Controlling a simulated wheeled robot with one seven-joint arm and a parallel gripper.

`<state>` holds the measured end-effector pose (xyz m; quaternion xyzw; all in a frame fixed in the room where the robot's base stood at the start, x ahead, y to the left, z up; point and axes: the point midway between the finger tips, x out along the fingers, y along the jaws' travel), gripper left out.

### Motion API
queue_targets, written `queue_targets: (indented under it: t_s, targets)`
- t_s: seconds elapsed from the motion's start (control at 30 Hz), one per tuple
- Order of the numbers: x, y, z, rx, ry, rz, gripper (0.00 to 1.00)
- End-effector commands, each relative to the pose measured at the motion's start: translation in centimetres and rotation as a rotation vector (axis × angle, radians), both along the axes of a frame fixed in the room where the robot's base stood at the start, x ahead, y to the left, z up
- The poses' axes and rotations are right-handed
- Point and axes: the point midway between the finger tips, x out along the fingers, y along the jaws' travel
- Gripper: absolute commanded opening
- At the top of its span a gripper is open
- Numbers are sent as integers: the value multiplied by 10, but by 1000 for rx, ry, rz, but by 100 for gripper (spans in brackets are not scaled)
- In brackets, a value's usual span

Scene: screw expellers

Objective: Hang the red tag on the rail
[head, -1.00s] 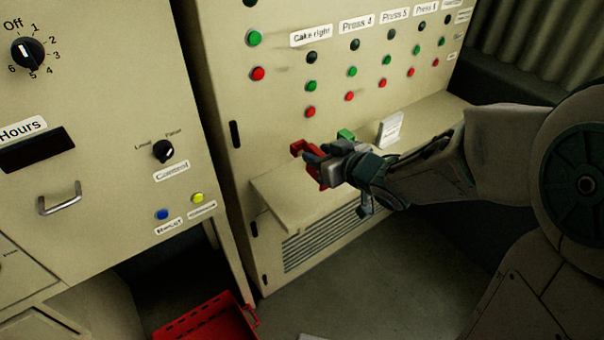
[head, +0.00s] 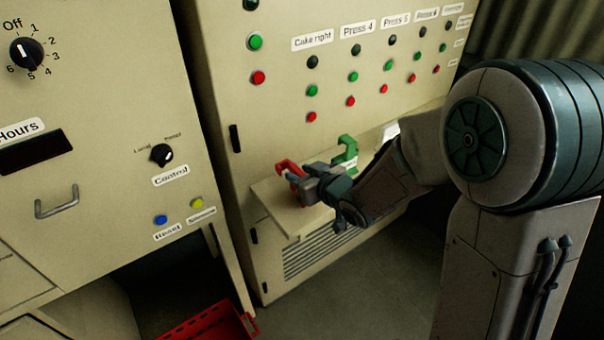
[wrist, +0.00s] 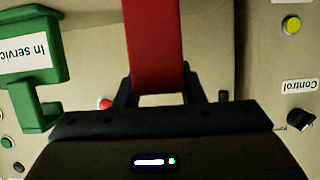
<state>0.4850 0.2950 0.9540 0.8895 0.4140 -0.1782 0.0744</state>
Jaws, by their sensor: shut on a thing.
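The red tag (head: 286,167) is in my gripper (head: 297,183), in front of the panel of press buttons and above the left part of its ledge. In the wrist view, the red tag (wrist: 153,45) runs up from between the two fingertips (wrist: 155,90), which are shut on it. Its far end is outside that view, and my gripper hides part of it in the head view. I cannot make out a rail in either view.
A green tag (head: 347,150), reading "In service" in the wrist view (wrist: 30,60), is right of my gripper. The ledge (head: 275,208) juts from the cabinet below. A red crate (head: 205,328) is on the floor. The left cabinet has a handle (head: 57,203).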

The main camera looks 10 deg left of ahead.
Motion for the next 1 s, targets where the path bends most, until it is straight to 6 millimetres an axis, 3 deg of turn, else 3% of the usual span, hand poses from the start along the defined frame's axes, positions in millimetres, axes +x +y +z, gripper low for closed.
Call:
queue_targets:
  t_s: [0.1,0.13,0.2,0.6,1.0]
  targets:
    - [0,0,-5,0,0,0,8]
    - [0,0,-3,0,0,0,44]
    - [0,0,-3,0,0,0,57]
    - [-1,-2,3,0,0,0,57]
    - [-39,-48,25,2,-4,0,57]
